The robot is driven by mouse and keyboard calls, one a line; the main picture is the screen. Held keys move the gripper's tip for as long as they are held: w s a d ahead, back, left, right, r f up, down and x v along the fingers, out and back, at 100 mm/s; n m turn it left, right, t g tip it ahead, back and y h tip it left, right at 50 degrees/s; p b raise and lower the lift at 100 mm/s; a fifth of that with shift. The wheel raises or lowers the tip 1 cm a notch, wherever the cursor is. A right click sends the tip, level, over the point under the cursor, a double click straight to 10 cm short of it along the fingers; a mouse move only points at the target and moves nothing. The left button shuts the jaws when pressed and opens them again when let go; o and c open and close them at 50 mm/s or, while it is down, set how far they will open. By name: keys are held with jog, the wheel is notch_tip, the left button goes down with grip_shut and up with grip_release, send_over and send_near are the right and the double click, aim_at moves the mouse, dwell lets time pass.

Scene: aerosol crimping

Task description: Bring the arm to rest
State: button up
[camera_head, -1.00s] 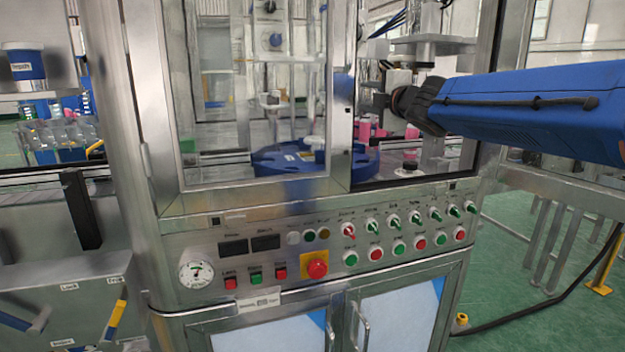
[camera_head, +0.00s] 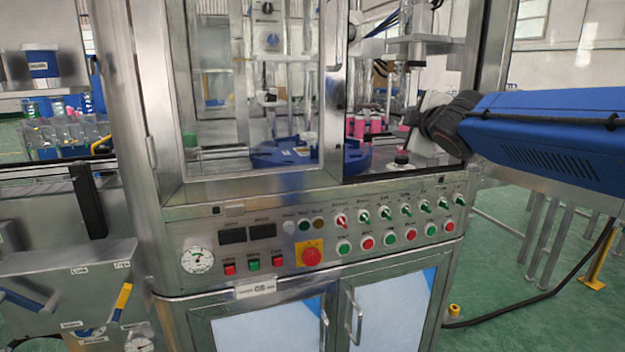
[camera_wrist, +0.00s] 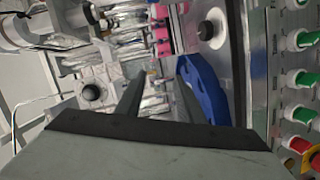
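My arm (camera_head: 550,135), blue with a dark wrist, comes in from the right in the head view. Its end stands at the right-hand opening of the crimping machine. My gripper (camera_wrist: 158,85) shows two dark fingers in the wrist view. They are apart, with nothing held between them. In the head view the fingers are small and hard to make out. The blue turntable (camera_head: 270,155) inside the machine also shows in the wrist view (camera_wrist: 203,85), behind the right finger. Pink containers (camera_head: 360,127) stand inside the machine near the gripper; I cannot tell the exact gap.
The steel door post (camera_head: 333,110) stands left of the opening. A control panel (camera_head: 300,235) with several knobs and buttons lies below. A dark round knob (camera_wrist: 207,30) shows near the fingers. Open green floor (camera_head: 500,300) lies at the right.

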jog(key=s+d+f+m+g+h, duration=0.25)
jog(key=s+d+f+m, duration=0.2)
jog(key=s+f, duration=0.55)
jog(key=s+d+f+m+g+h, duration=0.1)
jog(key=s+d+f+m+g, duration=0.35)
jog(key=s+f, duration=0.45)
jog(key=s+a+f+m+g+y, duration=0.1)
jog(key=s+f+m+g, duration=0.1)
jog(key=s+f, duration=0.5)
jog(key=s+a+f+m+g+y, duration=0.1)
jog(key=s+f+m, duration=0.3)
jog(key=s+f, duration=0.4)
jog(key=s+g, duration=0.1)
jog(key=s, duration=0.2)
jog(key=shift+s+a+f, duration=0.25)
jog(key=shift+s+a, duration=0.05)
jog(key=shift+s, duration=0.1)
jog(key=shift+d, duration=0.1)
